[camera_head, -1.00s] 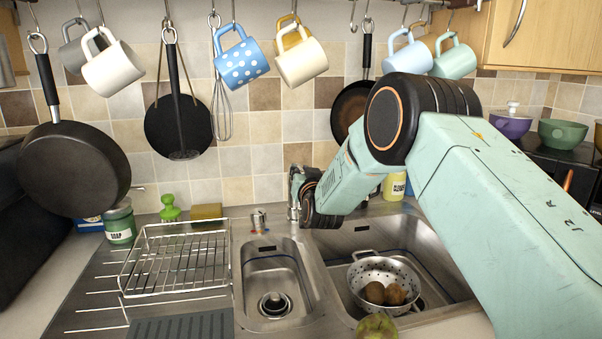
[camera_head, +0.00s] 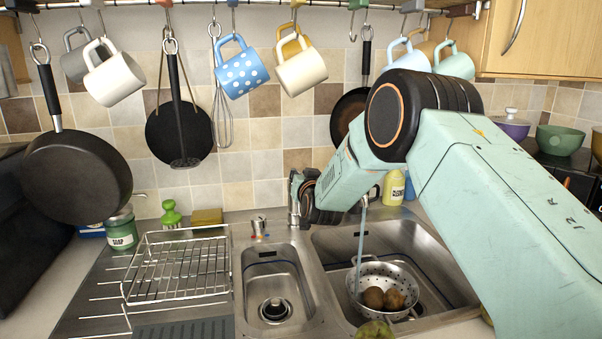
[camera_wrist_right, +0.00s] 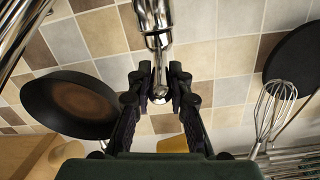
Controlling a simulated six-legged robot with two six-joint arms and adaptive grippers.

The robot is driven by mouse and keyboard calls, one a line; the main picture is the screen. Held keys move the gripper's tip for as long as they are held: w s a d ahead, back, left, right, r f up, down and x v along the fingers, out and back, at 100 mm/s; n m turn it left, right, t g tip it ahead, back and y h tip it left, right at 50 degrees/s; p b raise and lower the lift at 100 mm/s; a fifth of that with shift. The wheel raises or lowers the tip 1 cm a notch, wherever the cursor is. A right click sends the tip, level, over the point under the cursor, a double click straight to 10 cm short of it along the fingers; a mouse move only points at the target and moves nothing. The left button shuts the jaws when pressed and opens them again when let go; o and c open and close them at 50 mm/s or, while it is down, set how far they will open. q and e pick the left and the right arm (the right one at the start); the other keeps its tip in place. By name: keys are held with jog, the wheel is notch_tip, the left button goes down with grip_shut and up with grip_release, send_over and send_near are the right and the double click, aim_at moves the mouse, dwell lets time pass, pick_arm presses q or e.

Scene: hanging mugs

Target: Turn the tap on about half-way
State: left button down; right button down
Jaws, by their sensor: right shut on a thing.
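The chrome tap (camera_head: 294,204) stands behind the sink, partly hidden by my right gripper (camera_head: 297,188). In the right wrist view the tap's body (camera_wrist_right: 155,20) comes down from the top and its lever (camera_wrist_right: 160,85) lies between the fingertips of my right gripper (camera_wrist_right: 160,92), which is shut on it. A stream of water (camera_head: 362,240) falls from the spout, whose upper part is mostly hidden by my arm, into the right basin (camera_head: 440,262). My left gripper is not in view.
A colander (camera_head: 362,268) with brown potatoes (camera_head: 384,298) sits in the right basin under the stream. A wire rack (camera_head: 180,265) stands left of the empty small basin (camera_head: 262,265). Mugs and pans hang above; a black frying pan (camera_head: 78,175) hangs at the left.

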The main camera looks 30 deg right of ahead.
jog(key=shift+w+d+r+g+p, duration=0.1)
jog(key=shift+w+r+g+p, duration=0.1)
jog(key=shift+r+g+p, duration=0.75)
jog(key=shift+w+f+p, duration=0.1)
jog(key=shift+f+p, duration=0.15)
jog(key=shift+p, duration=0.25)
jog(key=c, duration=1.7)
grip_release()
jog(key=o, duration=0.5)
jog(key=shift+w+f, duration=0.15)
jog(key=shift+f, duration=0.05)
jog(key=shift+s+r, duration=0.1)
jog(key=shift+s, duration=0.15)
jog(key=v, duration=1.2)
jog(key=shift+d, duration=0.15)
